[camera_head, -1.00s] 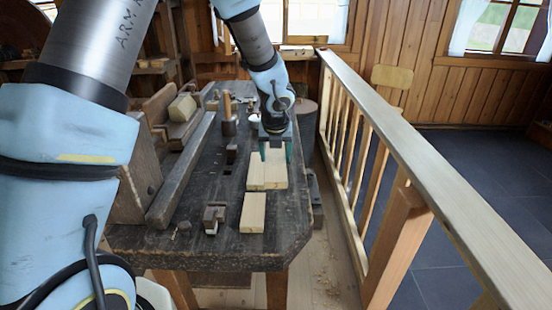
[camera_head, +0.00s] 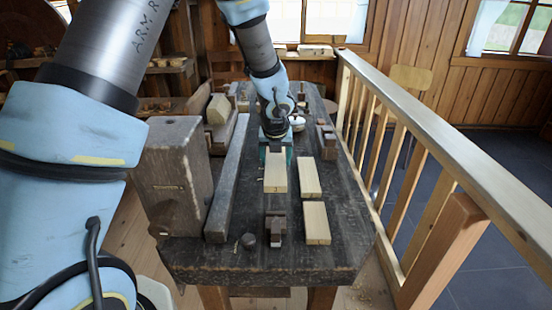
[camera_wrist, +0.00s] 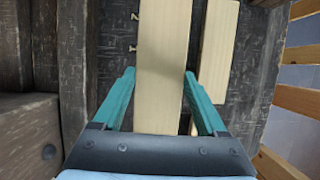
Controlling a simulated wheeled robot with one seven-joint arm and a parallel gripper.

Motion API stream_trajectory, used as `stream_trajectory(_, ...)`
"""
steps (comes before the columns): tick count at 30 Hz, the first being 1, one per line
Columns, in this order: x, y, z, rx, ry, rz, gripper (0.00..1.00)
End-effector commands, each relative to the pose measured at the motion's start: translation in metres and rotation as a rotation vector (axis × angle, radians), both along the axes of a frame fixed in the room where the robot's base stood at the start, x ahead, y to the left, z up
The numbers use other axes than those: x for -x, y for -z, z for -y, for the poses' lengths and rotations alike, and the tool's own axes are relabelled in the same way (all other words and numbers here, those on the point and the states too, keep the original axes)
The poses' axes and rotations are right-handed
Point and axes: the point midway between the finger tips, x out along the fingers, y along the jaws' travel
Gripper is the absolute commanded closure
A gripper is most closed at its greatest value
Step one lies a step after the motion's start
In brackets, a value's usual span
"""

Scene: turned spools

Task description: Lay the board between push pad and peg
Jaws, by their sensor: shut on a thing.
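My gripper (camera_head: 277,148) is shut on a pale board (camera_head: 275,174), gripping it across its width near the far end. The board points toward the near end of the bench. It also shows between the teal fingers in the wrist view (camera_wrist: 163,65). A small dark block (camera_head: 277,230), apparently the push pad, stands on the bench just nearer than the board's near end. I cannot pick out the peg with certainty; the board and gripper hide the bench behind them. I cannot tell how far the board is above the bench.
Two more pale boards (camera_head: 309,178) (camera_head: 316,222) lie to the right on the dark workbench (camera_head: 340,245). A long dark beam (camera_head: 228,180) and a large wooden block (camera_head: 176,178) stand to the left. A small dark cylinder (camera_head: 248,240) sits nearby. A railing (camera_head: 430,130) runs along the right.

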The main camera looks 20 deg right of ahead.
Motion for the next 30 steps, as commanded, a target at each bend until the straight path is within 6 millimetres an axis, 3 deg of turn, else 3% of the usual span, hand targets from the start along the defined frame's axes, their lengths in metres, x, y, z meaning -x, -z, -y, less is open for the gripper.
stream_trajectory(30,0.0,0.074,0.0,0.001,0.0,0.001,0.89)
